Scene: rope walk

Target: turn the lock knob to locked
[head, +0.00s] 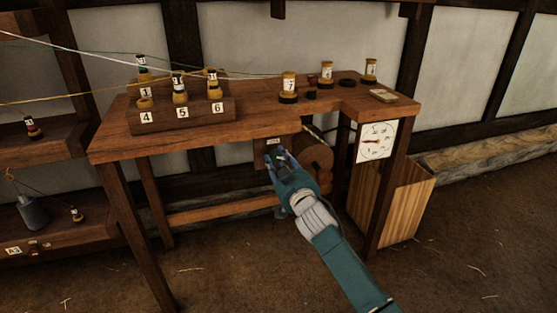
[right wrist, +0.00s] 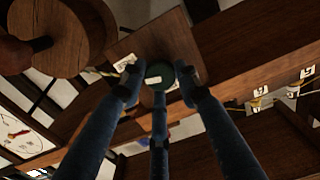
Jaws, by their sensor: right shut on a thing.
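My right gripper (head: 278,158) reaches to a small wooden plate (head: 260,154) under the table's front edge. In the right wrist view its three fingers (right wrist: 160,88) are closed around a dark green round knob (right wrist: 166,73), the lock knob, with a pale mark near its lower left edge. The plate (right wrist: 177,38) shows behind the knob, with a white label (right wrist: 125,62) beside it. The label's writing is too small to read, so I cannot tell the lock's state. In the head view my gripper hides the knob. My left gripper is out of view.
A wooden wheel (head: 318,158) hangs just right of the plate. A white dial (head: 376,141) with a red pointer is on the table's right front. The table (head: 255,122) carries several labelled spools and a numbered stepped rack (head: 200,122). A slatted bin (head: 405,205) stands at the right.

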